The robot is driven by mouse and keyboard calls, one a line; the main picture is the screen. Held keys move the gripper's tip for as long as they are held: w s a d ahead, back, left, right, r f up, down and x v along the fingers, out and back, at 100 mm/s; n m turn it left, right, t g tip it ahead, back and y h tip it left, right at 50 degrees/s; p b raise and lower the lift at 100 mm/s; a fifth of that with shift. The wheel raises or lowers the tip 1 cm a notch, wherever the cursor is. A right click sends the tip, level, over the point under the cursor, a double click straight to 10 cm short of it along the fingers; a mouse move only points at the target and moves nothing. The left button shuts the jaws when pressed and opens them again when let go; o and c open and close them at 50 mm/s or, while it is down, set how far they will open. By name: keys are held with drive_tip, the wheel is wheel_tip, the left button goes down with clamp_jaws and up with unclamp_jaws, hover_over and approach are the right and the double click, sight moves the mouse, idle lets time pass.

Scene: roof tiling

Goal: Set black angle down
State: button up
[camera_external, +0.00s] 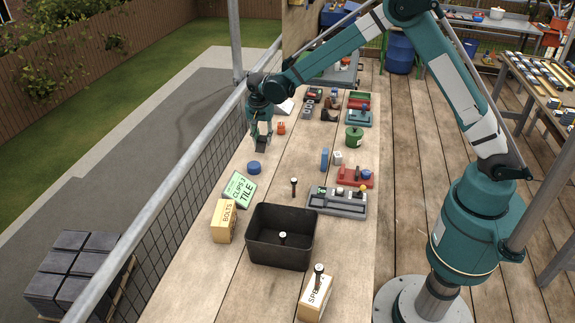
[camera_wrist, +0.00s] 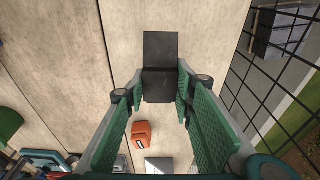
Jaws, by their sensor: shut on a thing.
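The black angle (camera_wrist: 160,84) is a dark bent plate with two faces showing in the wrist view. It sits between the green pads of my gripper (camera_wrist: 158,92). In the external view my gripper (camera_external: 263,140) is at the left side of the wooden table, near the railing, pointing down. The black angle (camera_external: 264,143) shows there as a small dark shape at the fingertips. My gripper is shut on it. I cannot tell whether the angle touches the table top.
A blue round tin (camera_external: 254,168) and a green clips box (camera_external: 239,188) stand nearer the camera. An orange item (camera_external: 281,128) is just right of my gripper; it also shows in the wrist view (camera_wrist: 141,133). A black bin (camera_external: 281,237) stands further forward. The mesh railing (camera_external: 178,178) runs along the left.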

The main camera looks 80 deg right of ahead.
sight(263, 140)
drive_tip(key=shift+f, duration=1.6)
drive_tip(key=shift+f, duration=0.15)
drive_tip(key=o, duration=0.8)
drive_tip(key=shift+r, duration=0.2)
drive_tip(key=r, duration=0.4)
drive_tip(key=a+r, duration=0.1)
drive_tip(key=r, duration=0.6)
drive_tip(key=shift+a+r+p, duration=0.3)
drive_tip(key=shift+a+r, duration=0.1)
